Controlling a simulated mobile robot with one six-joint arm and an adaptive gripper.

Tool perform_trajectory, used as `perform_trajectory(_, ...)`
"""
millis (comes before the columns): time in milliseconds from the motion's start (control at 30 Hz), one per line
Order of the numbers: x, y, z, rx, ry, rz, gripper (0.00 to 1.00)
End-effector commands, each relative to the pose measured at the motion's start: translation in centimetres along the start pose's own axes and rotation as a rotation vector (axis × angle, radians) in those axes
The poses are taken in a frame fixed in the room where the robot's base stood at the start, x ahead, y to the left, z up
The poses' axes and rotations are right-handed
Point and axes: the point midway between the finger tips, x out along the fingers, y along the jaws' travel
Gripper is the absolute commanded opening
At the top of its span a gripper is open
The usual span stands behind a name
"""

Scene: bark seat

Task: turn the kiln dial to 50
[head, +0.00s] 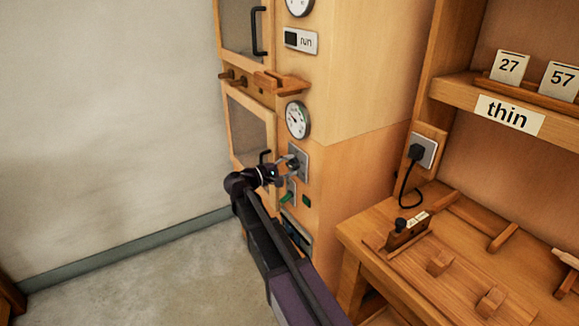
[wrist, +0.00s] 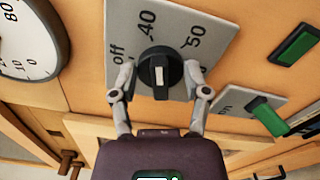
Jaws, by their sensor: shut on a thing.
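The kiln dial (wrist: 158,66) is a round black knob with a pale bar mark, on a grey plate (wrist: 215,22) lettered "off", "40" and "50". The bar lies roughly up and down in the wrist view; which end is the pointer I cannot tell. My gripper (wrist: 160,78) has one finger at each side of the knob and is shut on it. In the head view my gripper (head: 284,167) reaches the plate (head: 299,157) on the wooden kiln front and partly hides the dial.
A round gauge (head: 297,119) sits above the dial plate. A green switch (wrist: 268,115) and a dark green indicator (wrist: 295,45) are nearby. A wooden ledge (head: 281,83) juts out above. A workbench (head: 440,255) with wooden blocks stands at the right.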

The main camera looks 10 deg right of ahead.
Motion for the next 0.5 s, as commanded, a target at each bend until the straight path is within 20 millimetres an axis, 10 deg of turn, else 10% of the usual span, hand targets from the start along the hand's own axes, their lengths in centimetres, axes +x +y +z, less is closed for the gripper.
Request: perform_trajectory(500, 0.10, -0.20, -0.06, 0.490, 0.000, 0.001, 0.13)
